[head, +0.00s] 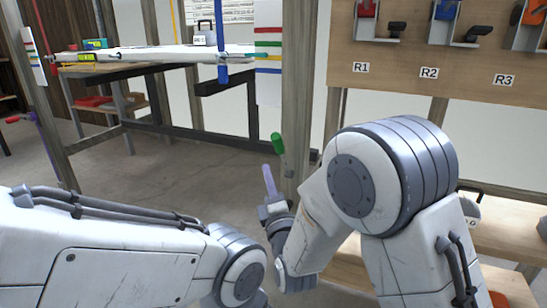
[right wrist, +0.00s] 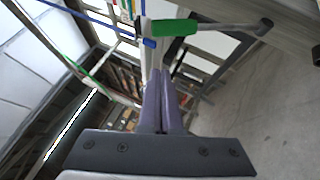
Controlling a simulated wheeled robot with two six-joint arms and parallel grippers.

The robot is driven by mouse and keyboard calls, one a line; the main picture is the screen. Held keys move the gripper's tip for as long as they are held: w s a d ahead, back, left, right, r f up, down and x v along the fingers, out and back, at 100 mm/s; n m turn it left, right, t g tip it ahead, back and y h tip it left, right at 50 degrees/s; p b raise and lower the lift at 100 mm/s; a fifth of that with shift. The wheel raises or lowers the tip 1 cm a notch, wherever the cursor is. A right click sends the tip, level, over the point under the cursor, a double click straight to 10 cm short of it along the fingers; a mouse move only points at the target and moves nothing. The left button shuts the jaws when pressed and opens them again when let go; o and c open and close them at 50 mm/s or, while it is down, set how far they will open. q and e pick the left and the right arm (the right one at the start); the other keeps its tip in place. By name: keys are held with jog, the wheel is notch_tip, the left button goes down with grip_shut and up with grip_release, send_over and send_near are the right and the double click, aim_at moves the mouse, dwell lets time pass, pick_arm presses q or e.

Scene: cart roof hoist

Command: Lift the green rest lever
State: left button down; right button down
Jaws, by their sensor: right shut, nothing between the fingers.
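The green rest lever (head: 277,143) is a short green grip beside a wooden post, near the middle of the head view. In the right wrist view, its green grip (right wrist: 174,27) lies crosswise ahead of the fingertips, on a grey arm that runs off to the right. My right gripper (head: 267,170) has pale purple fingers that point up, just below and left of the lever in the head view. In the right wrist view its fingers (right wrist: 160,75) lie together with nothing between them, apart from the green grip. My left gripper is out of view; only my left arm shows.
The wooden post (head: 297,90) stands right behind the lever. A white roof panel (head: 150,55) lies level at upper left, with a blue upright bar (head: 222,60) at its right end. A board (head: 450,75) with hooks labelled R1 to R3 is at right. The floor at left is open.

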jog(key=w+r+b, duration=0.1)
jog(key=w+r, duration=0.1)
jog(key=w, duration=0.4)
jog(key=shift+w+d+r, duration=0.15)
jog(key=shift+d+r, duration=0.2)
jog(key=shift+d, duration=0.1)
